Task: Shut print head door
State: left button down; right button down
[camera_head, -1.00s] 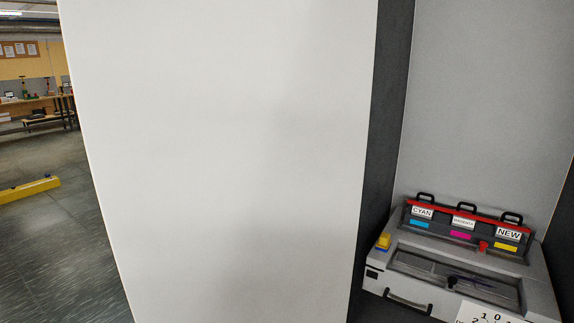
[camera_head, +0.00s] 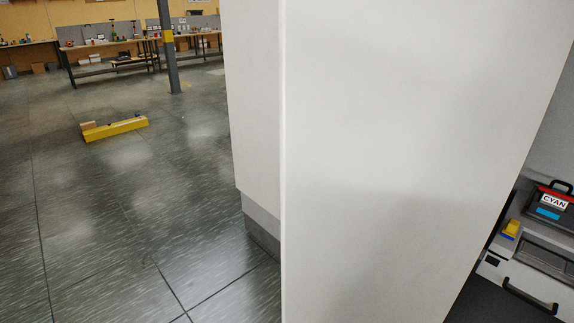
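A large plain white door panel (camera_head: 410,130) stands open and upright, filling the middle and right of the head view. Behind its right edge, part of the print head unit (camera_head: 545,270) shows at the far right, with a dark handle (camera_head: 530,296) on its front. A cartridge labelled CYAN (camera_head: 550,205) with a blue patch stands in it. A small yellow block (camera_head: 511,228) sits at its left corner. The rest of the unit is hidden or out of frame. Neither of my grippers is in view.
Left of the door is a white cabinet side (camera_head: 255,100) with a grey base (camera_head: 262,232). The grey tiled floor (camera_head: 110,230) is open at the left. A yellow barrier (camera_head: 116,129) lies on it. A post (camera_head: 166,50) and workbenches (camera_head: 100,65) stand farther back.

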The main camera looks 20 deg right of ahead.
aim_at(408, 128)
jog(key=i+j+u, duration=0.15)
jog(key=u, duration=0.2)
jog(key=i+j+u, duration=0.15)
jog(key=u, duration=0.2)
jog(key=i+j+u, duration=0.15)
jog(key=u, duration=0.2)
jog(key=i+j+z, duration=0.1)
jog(key=i+z, duration=0.2)
jog(key=i+j+z, duration=0.15)
jog(key=i+z, duration=0.35)
jog(key=z, duration=0.3)
jog(key=i+z, duration=0.15)
jog(key=z, duration=0.25)
jog(key=i+z, duration=0.1)
jog(key=z, duration=0.35)
jog(key=i+j+z, duration=0.1)
jog(key=z, duration=0.3)
jog(key=i+j+z, duration=0.15)
jog(key=z, duration=0.3)
jog(key=i+j+z, duration=0.1)
jog(key=z, duration=0.35)
jog(key=i+j+z, duration=0.2)
jog(key=z, duration=0.3)
jog(key=i+j+z, duration=0.25)
jog(key=z, duration=0.2)
jog(key=i+j+z, duration=0.1)
jog(key=j+z, duration=0.15)
jog(key=z, duration=0.25)
